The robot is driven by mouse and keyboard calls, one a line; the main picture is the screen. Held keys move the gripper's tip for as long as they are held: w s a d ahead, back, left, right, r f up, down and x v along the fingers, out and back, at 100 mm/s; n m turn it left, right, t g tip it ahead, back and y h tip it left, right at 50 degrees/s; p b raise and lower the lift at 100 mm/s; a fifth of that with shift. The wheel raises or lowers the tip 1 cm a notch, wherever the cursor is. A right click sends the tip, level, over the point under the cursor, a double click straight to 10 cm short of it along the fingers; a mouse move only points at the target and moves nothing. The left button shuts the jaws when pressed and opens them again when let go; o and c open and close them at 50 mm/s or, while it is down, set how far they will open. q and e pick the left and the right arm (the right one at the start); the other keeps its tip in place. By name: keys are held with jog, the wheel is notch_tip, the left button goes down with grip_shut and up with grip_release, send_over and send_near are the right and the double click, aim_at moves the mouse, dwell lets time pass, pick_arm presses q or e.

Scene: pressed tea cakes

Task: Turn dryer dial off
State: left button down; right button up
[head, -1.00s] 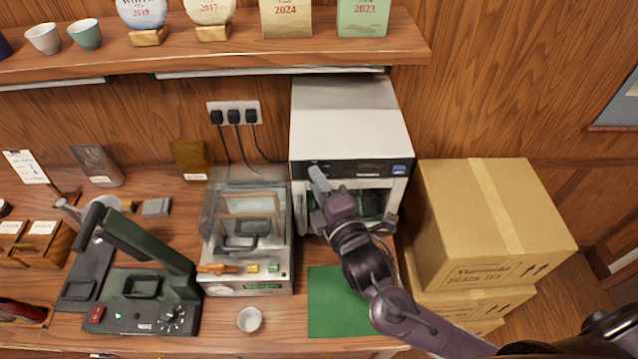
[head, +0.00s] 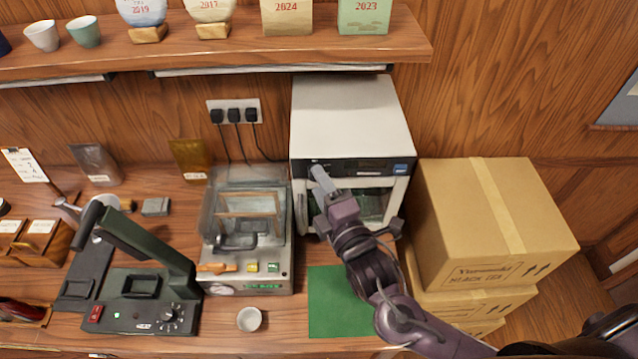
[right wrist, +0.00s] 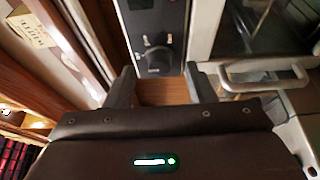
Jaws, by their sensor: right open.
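The dryer (head: 350,115) is a white box with a black control strip and a glass door, standing at the back of the counter. Its dark round dial (right wrist: 157,58) shows in the right wrist view on a black panel. My right gripper (head: 319,174) is in front of the left end of the control strip and hides the dial in the head view. In the right wrist view the right gripper (right wrist: 160,82) is open, with one finger on each side below the dial. The dial lies just beyond the fingertips; contact cannot be told. My left gripper is not in view.
The dryer door handle (right wrist: 268,73) is close to the right finger. Cardboard boxes (head: 492,220) stand right of the dryer, and a press machine (head: 245,235) stands to its left. A green mat (head: 330,300) lies in front. A shelf (head: 230,55) runs above.

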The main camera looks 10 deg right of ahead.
jog(key=s+d+b, duration=0.1)
jog(key=s+b, duration=0.1)
jog(key=s, duration=0.4)
jog(key=shift+s, duration=0.2)
jog(key=shift+d, duration=0.1)
